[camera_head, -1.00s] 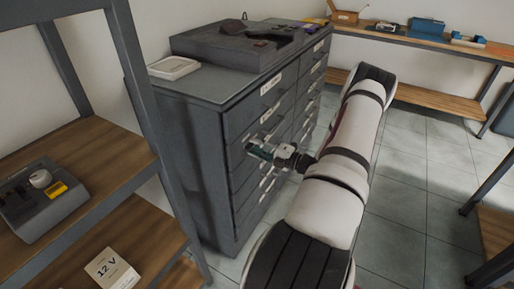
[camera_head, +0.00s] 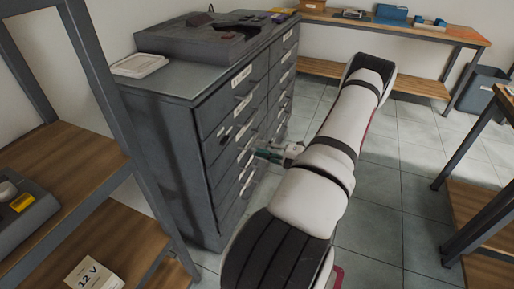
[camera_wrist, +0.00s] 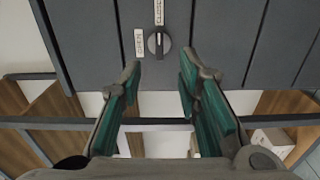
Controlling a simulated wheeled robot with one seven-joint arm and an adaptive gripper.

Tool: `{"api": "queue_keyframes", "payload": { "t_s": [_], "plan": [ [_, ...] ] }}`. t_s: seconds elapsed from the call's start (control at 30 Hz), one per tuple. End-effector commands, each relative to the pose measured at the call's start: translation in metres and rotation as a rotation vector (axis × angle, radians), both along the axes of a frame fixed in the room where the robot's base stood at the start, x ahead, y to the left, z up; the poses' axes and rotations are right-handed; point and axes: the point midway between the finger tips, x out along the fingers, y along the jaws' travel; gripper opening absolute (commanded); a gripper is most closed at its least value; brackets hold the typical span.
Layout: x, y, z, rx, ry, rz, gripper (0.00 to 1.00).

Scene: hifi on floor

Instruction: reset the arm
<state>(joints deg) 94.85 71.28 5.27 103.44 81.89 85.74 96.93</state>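My gripper (camera_head: 262,155) is in front of the grey drawer cabinet (camera_head: 165,160), on its drawer side, at about middle height. In the wrist view my gripper (camera_wrist: 158,85) is open, with two green-padded fingers apart and nothing between them. Beyond the fingertips, a round dark knob with a light bar (camera_wrist: 159,43) sits on a dark grey front, beside a white label (camera_wrist: 139,42). The fingers look clear of it. My white arm reaches across the middle of the head view.
A wooden shelf unit (camera_head: 75,145) stands close at the left, with a white 12 V box (camera_head: 88,274). A workbench (camera_head: 400,31) runs along the back wall; another table (camera_head: 480,205) stands at the right. Tiled floor (camera_head: 395,190) is clear between them.

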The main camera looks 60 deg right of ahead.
Motion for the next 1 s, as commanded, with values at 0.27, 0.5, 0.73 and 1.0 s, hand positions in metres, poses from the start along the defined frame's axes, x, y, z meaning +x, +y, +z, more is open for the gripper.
{"api": "queue_keyframes", "payload": {
  "t_s": [0.27, 0.5, 0.73, 1.0],
  "plan": [
    [0.000, 0.000, 0.000, 0.000, 0.000, 0.000, 0.31],
    [0.000, 0.000, 0.000, 0.000, 0.000, 0.000, 0.31],
    [0.025, 0.020, 0.032, -0.127, 0.024, 0.128, 0.31],
    [0.083, 0.112, 0.124, -0.595, 0.037, 0.575, 0.31]
  ]
}}
